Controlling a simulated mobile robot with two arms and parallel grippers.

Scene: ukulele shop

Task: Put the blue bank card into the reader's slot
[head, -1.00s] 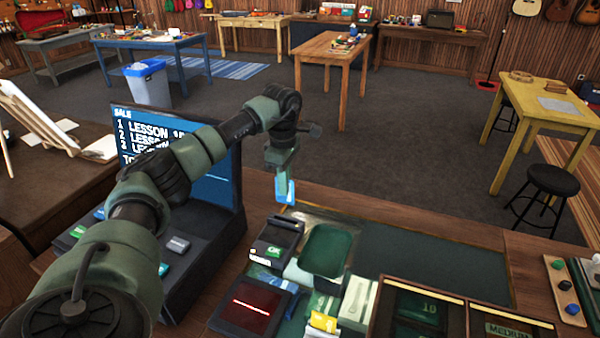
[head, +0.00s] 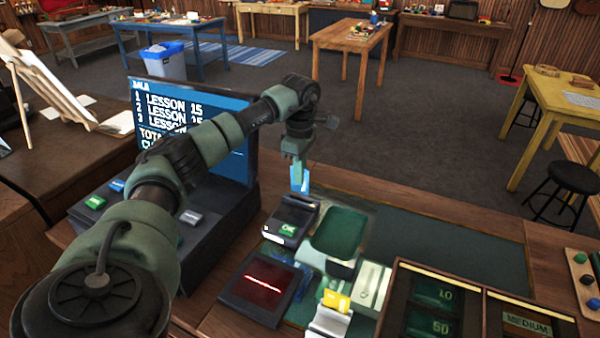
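The blue bank card (head: 300,179) hangs upright below my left gripper (head: 295,160), which is shut on its upper part. The card is just above and behind the card reader (head: 291,221), a small dark device with a green key on the counter. The card's lower edge is close to the reader's far end. I cannot tell whether it touches the reader, and the slot is too small to make out. My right gripper is not in view.
A green tray (head: 340,232) stands right of the reader. A dark scanner with a red line (head: 263,285) lies in front of it. The register screen (head: 227,160) is close on the left. A cash drawer (head: 398,300) sits at the right front. The green mat (head: 455,250) has bare room.

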